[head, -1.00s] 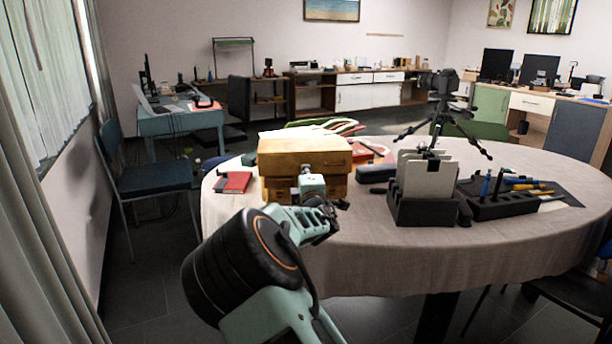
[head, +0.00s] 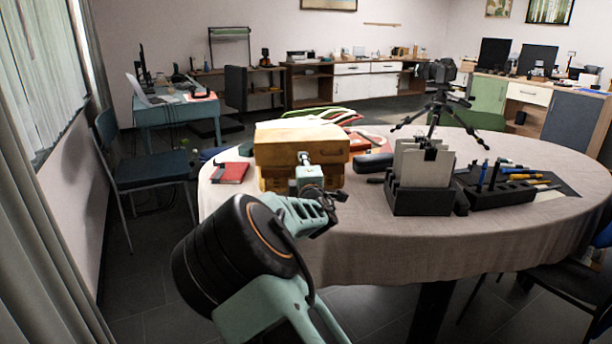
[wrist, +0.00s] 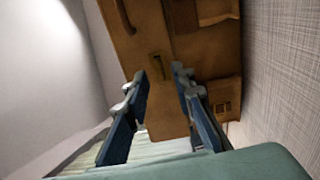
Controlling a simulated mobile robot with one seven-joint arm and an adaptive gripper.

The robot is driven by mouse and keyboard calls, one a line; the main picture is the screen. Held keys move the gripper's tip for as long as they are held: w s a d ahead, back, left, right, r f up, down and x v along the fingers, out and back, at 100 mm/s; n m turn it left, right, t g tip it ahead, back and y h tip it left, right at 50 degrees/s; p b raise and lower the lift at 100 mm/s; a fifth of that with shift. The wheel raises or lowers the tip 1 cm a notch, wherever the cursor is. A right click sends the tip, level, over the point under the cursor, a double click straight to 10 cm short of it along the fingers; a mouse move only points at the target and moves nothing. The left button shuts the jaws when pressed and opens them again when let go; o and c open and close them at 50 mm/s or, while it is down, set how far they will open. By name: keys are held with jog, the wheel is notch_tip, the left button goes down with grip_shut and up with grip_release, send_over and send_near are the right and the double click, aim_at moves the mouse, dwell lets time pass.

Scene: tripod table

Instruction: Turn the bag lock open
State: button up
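The tan leather bag (head: 278,150) stands upright on the round table, its front toward me. In the wrist view the bag (wrist: 205,50) fills the upper middle. A small narrow fitting (wrist: 156,66) on its face, which looks like the lock, lies between my fingertips in the picture. I cannot tell whether they touch it or how it is turned. My gripper (wrist: 162,80) is open, with a clear gap between its two blue-grey fingers. In the head view my own wrist covers part of the bag's front and the fingers do not show clearly.
A red notebook (head: 230,172) lies left of the bag. A dark case (head: 373,162), a black holder with pale sheets (head: 422,200), a tripod (head: 436,110) and a tool tray (head: 490,205) stand to the right. The cloth-covered table's front (head: 400,250) is clear.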

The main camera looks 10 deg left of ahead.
jog(key=v, duration=1)
jog(key=shift+s, duration=0.35)
jog(key=shift+d, duration=0.1)
